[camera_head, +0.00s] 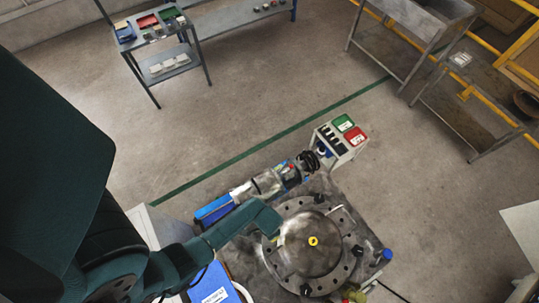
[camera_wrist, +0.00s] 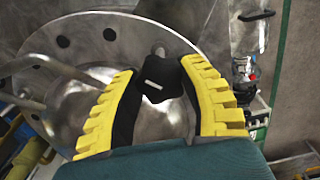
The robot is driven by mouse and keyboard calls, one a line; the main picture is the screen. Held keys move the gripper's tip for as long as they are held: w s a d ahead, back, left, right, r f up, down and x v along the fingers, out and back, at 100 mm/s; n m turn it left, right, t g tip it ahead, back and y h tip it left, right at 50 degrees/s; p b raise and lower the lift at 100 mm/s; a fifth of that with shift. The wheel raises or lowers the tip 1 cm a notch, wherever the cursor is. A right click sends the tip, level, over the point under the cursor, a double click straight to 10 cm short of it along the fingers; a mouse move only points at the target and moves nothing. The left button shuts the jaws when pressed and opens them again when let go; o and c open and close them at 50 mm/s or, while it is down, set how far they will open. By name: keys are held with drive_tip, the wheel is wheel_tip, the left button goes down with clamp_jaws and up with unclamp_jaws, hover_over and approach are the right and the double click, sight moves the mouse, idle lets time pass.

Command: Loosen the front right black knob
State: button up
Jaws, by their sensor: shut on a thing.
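A round metal fixture (camera_head: 300,262) with a ring of holes and a yellow-marked centre (camera_head: 313,241) sits on a metal table. Black knobs stand around its rim: one at the back (camera_head: 319,198), one at the right (camera_head: 357,251) and one at the near edge (camera_head: 305,289). My gripper (camera_head: 276,238) reaches the left side of the fixture and hides what it holds there. In the wrist view its yellow ribbed fingers (camera_wrist: 160,72) are shut on a black lobed knob (camera_wrist: 155,85) at the fixture's rim. The knob's lower part is hidden.
A metal cylinder assembly (camera_head: 267,183) lies at the table's back left. A blue item (camera_head: 387,254) is at the right corner. A shelf cart (camera_head: 160,45) stands far off; the floor between is clear.

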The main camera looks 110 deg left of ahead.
drive_tip(key=shift+n, duration=0.3)
drive_tip(key=o, duration=1.2)
drive_tip(key=shift+o, duration=0.2)
wheel_tip(320, 180, up, 12)
